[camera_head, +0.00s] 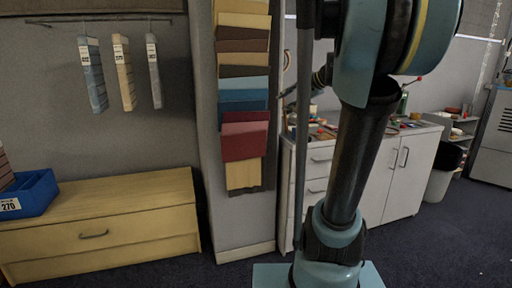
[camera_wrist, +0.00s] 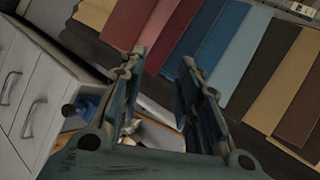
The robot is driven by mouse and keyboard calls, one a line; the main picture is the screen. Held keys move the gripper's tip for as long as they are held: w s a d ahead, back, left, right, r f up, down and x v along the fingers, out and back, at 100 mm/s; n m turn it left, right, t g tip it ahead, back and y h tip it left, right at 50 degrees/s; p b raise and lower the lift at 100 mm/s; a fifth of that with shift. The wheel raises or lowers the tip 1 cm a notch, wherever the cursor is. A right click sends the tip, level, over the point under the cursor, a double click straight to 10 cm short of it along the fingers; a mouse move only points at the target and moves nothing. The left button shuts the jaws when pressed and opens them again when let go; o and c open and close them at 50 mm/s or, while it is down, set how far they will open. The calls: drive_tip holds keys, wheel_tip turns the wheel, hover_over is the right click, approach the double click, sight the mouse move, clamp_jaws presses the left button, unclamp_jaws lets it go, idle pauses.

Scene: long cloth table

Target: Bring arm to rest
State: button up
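My arm (camera_head: 350,150), teal and black, stands in front of me on the right side of the head view. Its upper part runs out of the top of the picture. My gripper (camera_wrist: 162,68) shows in the wrist view with its two fingers apart and nothing held between them. Beyond the fingers in the wrist view hang colour swatches (camera_wrist: 232,45), tilted in the picture. The same swatches hang on a grey panel in the head view (camera_head: 243,95).
A wooden drawer chest (camera_head: 110,225) stands at the left with a blue bin (camera_head: 36,196) on it. White cabinets (camera_head: 400,175) with small items on top stand behind my arm. A white waste bin (camera_head: 440,180) is at the right. Dark carpet (camera_head: 440,245) is clear at front right.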

drive_tip(key=s+d+f+n+g+h, duration=0.2)
drive_tip(key=s+f, duration=0.8)
drive_tip(key=s+d+f+n+g+h, duration=0.2)
drive_tip(key=s+f+n+h, duration=0.1)
drive_tip(key=s+f, duration=0.6)
drive_tip(key=s+d+f+n+g+h, duration=0.1)
drive_tip(key=s+d+f+n+h, duration=0.1)
drive_tip(key=s+f, duration=0.8)
drive_tip(key=shift+s+d+f+n+g+h, duration=0.25)
drive_tip(key=shift+s+f+n+g+h, duration=0.15)
drive_tip(key=shift+f+n+h, duration=0.35)
drive_tip(key=shift+f, duration=0.1)
drive_tip(key=shift+w+f, duration=0.2)
drive_tip(key=shift+w, duration=0.3)
